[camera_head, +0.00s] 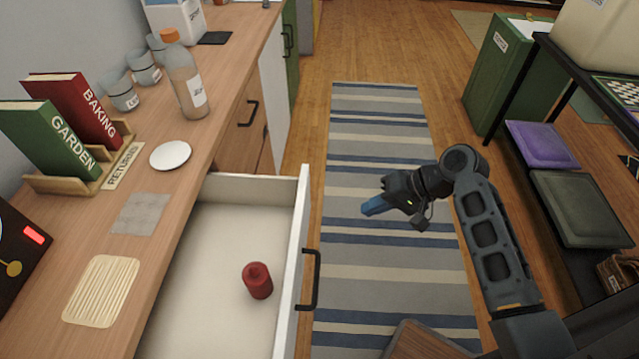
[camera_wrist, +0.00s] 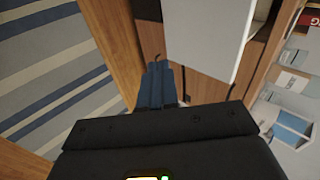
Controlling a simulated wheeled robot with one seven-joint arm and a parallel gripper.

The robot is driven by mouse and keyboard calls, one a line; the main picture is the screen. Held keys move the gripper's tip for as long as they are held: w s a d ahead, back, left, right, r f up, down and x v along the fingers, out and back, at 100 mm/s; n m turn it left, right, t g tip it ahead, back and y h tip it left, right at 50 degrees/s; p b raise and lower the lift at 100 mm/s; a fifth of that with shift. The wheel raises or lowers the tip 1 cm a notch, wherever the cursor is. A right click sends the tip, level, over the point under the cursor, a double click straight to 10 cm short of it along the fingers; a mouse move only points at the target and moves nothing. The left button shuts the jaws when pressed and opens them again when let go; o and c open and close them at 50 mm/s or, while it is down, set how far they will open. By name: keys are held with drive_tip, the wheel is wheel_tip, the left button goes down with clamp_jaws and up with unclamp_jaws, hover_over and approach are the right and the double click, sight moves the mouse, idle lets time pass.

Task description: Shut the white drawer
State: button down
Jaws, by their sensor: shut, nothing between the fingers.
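The white drawer (camera_head: 301,222) is pulled out from under the wooden counter in the head view. Its front panel faces right and carries a black handle (camera_head: 312,280). A red cylindrical item (camera_head: 257,281) lies inside, near the front panel. My gripper (camera_head: 372,208) is to the right of the drawer front, above the striped rug, apart from the drawer. Its blue fingers are shut and empty, pointing left. The wrist view shows the shut fingers (camera_wrist: 160,84) and a pale panel above them; I cannot tell for sure which panel it is.
The counter (camera_head: 222,110) holds books, a bottle (camera_head: 185,80), jars and a white disc (camera_head: 170,155). A striped rug (camera_head: 375,120) covers the floor. A dark shelf (camera_head: 580,200) with trays and a green cabinet (camera_head: 505,75) stand at right. The floor between is mostly clear.

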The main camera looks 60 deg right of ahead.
drive_tip(key=y+p, duration=0.1)
approach(307, 213)
drive_tip(key=shift+a+p+x, duration=0.2)
drive_tip(key=shift+p+x, duration=0.05)
drive_tip(key=shift+x, duration=1.05)
drive_tip(key=shift+a+p+x, duration=0.2)
drive_tip(key=shift+x, duration=1.1)
drive_tip(key=shift+r, duration=0.25)
drive_tip(key=w+a, duration=0.6)
drive_tip(key=w, duration=0.4)
drive_tip(key=w+a+b, duration=0.1)
drive_tip(key=w+a, duration=0.5)
drive_tip(key=w, duration=0.4)
drive_tip(key=shift+w, duration=0.3)
drive_tip(key=shift+w+a+r+t, duration=0.1)
drive_tip(key=shift+a+r+t, duration=0.05)
drive_tip(key=shift+t, duration=0.15)
